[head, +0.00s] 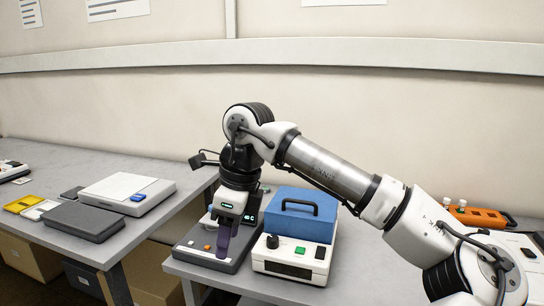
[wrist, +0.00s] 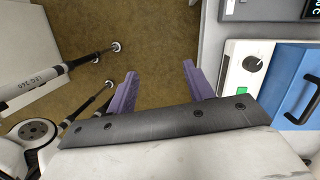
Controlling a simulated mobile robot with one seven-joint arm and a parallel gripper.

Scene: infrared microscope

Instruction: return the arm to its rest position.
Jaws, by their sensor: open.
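My arm reaches from the lower right of the head view, bends at a raised elbow, and hangs down to my gripper (head: 222,245). The gripper points downward, in line with a grey device (head: 195,256) on the right bench. In the wrist view its two purple fingers (wrist: 160,82) are spread apart with nothing between them. Brown floor shows below and between the fingers there. The white box with the blue lid (head: 304,215) stands just right of the gripper, and also shows at the right edge of the wrist view (wrist: 243,68).
The left bench (head: 148,240) holds a white flat instrument (head: 127,190), a dark grey flat case (head: 82,221) and yellow trays (head: 20,204). A floor gap separates the benches. An orange case (head: 480,216) sits behind my arm. Cardboard boxes (head: 30,258) stand under the left bench.

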